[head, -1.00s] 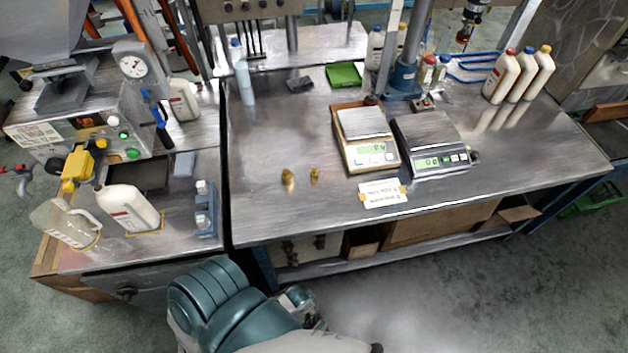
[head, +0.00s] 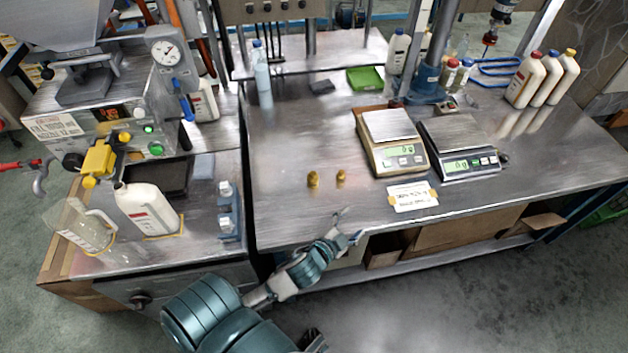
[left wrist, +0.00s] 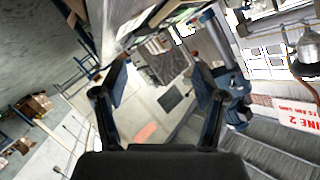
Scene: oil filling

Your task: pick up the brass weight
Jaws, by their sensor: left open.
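Two small brass weights stand close together on the steel bench (head: 290,215) in the head view. The left brass weight (head: 313,179) looks slightly larger than the right brass weight (head: 340,177). My left gripper (head: 349,228) is at the front edge of the bench, in front of the weights and apart from them. It is open and empty. In the left wrist view my left gripper (left wrist: 158,95) shows its two fingers spread, with nothing between them. The weights cannot be made out in that view. My right gripper cannot be identified in either view.
Two scales, one tan (head: 391,148) and one dark (head: 458,150), stand right of the weights, with a paper label (head: 412,196) before them. A green tray (head: 365,79) lies farther back. White bottles (head: 525,80) stand at the right. Bench around the weights is clear.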

